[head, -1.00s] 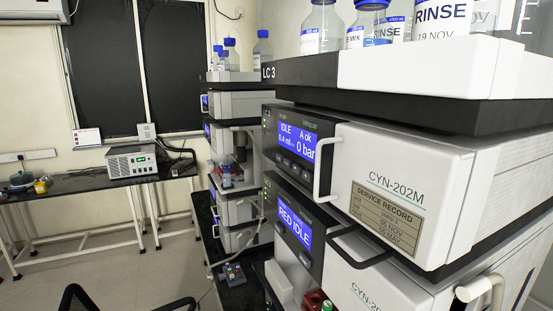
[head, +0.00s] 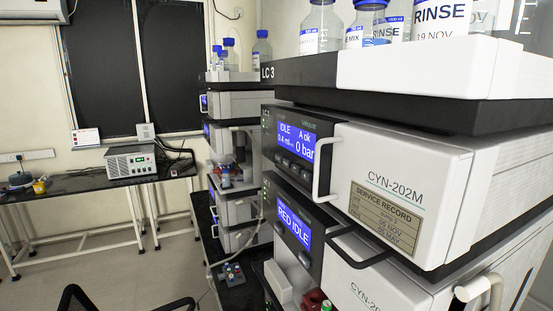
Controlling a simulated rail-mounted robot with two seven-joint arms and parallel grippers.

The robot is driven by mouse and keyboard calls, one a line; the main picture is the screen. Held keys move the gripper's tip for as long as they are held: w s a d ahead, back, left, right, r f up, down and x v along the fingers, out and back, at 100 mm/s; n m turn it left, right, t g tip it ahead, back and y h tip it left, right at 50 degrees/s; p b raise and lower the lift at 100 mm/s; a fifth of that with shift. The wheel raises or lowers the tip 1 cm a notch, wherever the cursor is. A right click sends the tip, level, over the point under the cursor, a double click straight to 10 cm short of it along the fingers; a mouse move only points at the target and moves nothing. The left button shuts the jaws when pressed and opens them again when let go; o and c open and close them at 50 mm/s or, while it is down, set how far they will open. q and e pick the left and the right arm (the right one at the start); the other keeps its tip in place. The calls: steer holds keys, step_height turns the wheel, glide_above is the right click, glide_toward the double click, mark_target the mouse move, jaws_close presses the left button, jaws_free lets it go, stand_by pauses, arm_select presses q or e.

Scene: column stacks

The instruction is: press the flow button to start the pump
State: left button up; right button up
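The pump module (head: 389,183) of the near stack shows at the right in the head view, with a white front marked CYN-202M. Neither of my grippers is in view.
Handles (head: 318,170) stick out beside the pump's panel. Bottles (head: 320,28) stand on top of the stack. A second stack (head: 232,105) stands behind, labelled LC 3 nearby. A side table (head: 60,186) holds a grey instrument (head: 130,163). Open floor lies at the left.

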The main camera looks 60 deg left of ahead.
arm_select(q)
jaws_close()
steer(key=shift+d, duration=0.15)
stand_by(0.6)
